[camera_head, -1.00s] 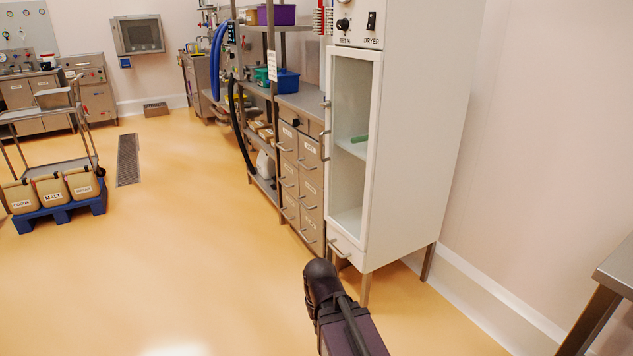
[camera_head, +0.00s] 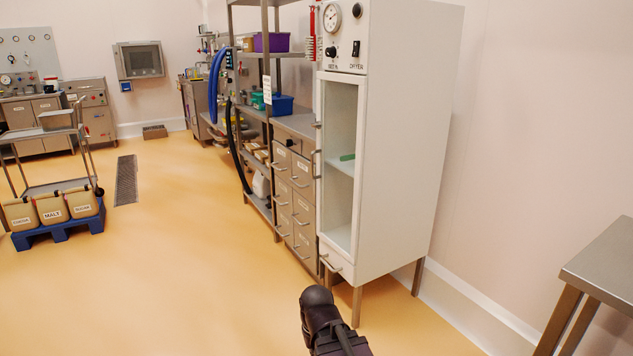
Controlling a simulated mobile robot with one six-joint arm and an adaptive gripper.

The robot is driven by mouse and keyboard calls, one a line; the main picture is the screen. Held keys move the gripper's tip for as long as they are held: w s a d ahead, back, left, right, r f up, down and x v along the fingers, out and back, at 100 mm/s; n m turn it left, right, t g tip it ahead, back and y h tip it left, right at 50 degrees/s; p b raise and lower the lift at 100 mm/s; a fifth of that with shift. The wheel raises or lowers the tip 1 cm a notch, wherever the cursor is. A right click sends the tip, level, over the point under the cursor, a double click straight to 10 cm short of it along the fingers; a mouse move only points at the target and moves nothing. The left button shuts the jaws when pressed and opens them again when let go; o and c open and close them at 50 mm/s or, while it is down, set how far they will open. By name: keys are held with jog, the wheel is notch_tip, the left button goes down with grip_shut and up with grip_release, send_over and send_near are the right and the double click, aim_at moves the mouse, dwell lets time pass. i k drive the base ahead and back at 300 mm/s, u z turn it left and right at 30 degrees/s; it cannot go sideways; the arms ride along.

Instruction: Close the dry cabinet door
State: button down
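The dry cabinet (camera_head: 402,140) is a tall white unit on metal legs, right of centre, labelled as a dryer. Its door (camera_head: 358,120) has a white frame and a clear pane, with a metal handle (camera_head: 317,165) at the left edge. The door looks roughly in line with the cabinet front; I cannot tell whether it is slightly ajar. A shelf with a small green item (camera_head: 347,157) shows inside. A dark part of my arm shows at the bottom, in front of the cabinet and apart from it. My gripper is not in view.
A steel drawer unit (camera_head: 294,200) and shelving stand left of the cabinet. A steel table (camera_head: 610,262) is at the right edge. A trolley and a blue pallet (camera_head: 60,229) with labelled containers are at far left. The floor at centre left is clear.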

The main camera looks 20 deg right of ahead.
aim_at(361, 81)
jog(key=k, duration=1.05)
jog(key=u, duration=0.55)
jog(key=i, duration=1.85)
jog(key=z, duration=0.4)
jog(key=i, duration=0.5)
jog(key=z, duration=0.35)
